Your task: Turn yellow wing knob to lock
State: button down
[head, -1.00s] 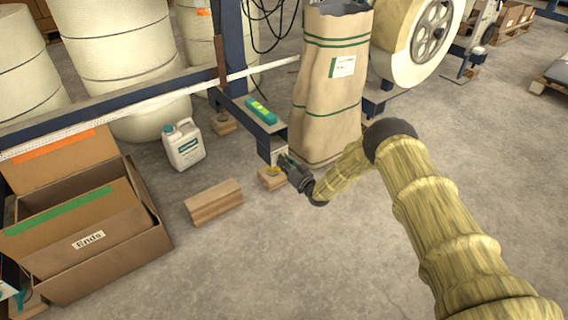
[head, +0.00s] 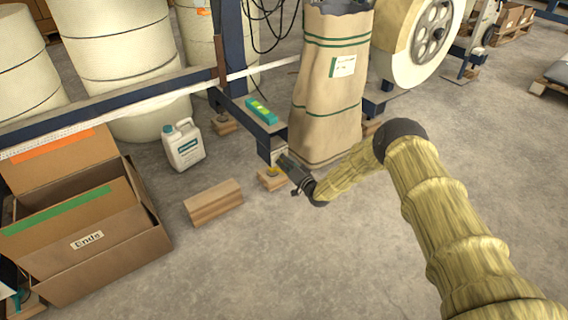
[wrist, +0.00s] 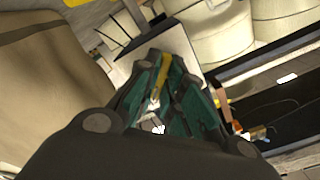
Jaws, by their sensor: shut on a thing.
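The yellow wing knob (wrist: 163,72) shows in the wrist view as a narrow yellow strip between the teal fingers of my gripper (wrist: 160,88). My gripper is shut on it, and the fingers hide much of it. In the head view my gripper (head: 281,160) is low at the end of the blue frame beam (head: 265,127). A small yellow patch of the knob (head: 272,170) shows beside the fingers there, just above a wooden block (head: 272,181). The knob's exact angle cannot be told.
A tall brown paper sack (head: 325,95) stands close behind and right of my gripper. A teal level (head: 261,110) lies on the beam. A wooden block (head: 213,203), white jug (head: 184,146) and open cardboard box (head: 105,265) stand left. The floor in front is clear.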

jog(key=shift+s+f, duration=0.1)
jog(key=shift+f, duration=0.05)
jog(key=c, duration=1.5)
grip_release()
jog(key=shift+d, duration=0.1)
jog(key=shift+c, duration=0.2)
jog(key=v, duration=1.2)
